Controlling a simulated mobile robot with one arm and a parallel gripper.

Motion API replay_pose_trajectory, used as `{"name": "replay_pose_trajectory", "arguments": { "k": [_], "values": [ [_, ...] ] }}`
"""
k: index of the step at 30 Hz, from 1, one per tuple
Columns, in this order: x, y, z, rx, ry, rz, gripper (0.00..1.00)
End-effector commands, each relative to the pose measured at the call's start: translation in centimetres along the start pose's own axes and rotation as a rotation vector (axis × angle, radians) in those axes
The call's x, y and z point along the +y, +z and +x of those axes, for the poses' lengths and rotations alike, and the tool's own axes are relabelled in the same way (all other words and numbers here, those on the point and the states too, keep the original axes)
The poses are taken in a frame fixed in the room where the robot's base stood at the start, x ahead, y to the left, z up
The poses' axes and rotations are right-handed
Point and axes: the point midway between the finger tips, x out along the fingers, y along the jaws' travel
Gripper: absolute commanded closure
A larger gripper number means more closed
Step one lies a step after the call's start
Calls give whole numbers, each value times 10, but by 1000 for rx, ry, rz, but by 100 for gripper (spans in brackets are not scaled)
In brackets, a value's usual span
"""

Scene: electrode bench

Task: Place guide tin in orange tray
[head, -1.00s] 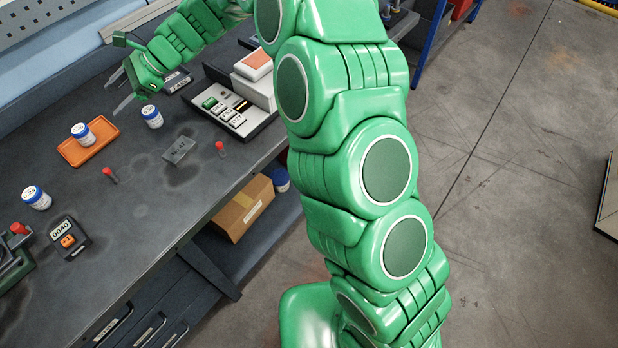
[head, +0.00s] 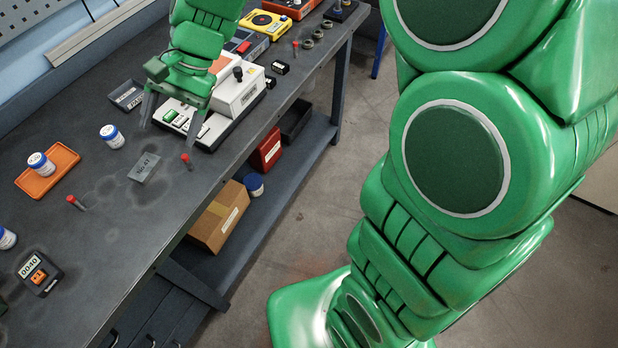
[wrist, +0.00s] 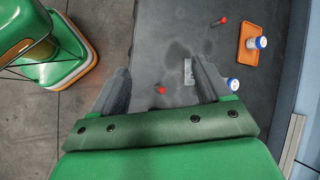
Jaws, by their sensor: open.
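The orange tray (head: 62,183) lies on the bench at the left, and in the right of the wrist view (wrist: 245,53). One white tin with a blue band (head: 41,163) stands in it. A similar tin (head: 112,136) stands on the bench to the tray's right, and just outside the right finger in the wrist view (wrist: 233,84). A third tin (head: 6,238) is cut by the left edge. I cannot tell which is the guide tin. My gripper (head: 170,120) is open and empty, right of the second tin, its fingers pointing down the picture; it also shows in the wrist view (wrist: 162,82).
A grey labelled block (head: 144,168) and red-topped pegs (head: 187,160) lie on the bench near my gripper. A white instrument (head: 235,95) stands behind it. An orange-and-black meter (head: 40,273) is at lower left.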

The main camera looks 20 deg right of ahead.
Motion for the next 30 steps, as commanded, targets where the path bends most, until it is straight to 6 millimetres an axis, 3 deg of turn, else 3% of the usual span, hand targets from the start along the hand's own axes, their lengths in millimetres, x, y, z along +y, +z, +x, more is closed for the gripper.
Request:
{"name": "replay_pose_trajectory", "arguments": {
  "k": [13,24,30],
  "values": [
    [129,40,-43,139,210,-180,23],
    [239,77,-68,213,408,-274,23],
    [287,95,-77,235,502,-295,23]
  ]
}}
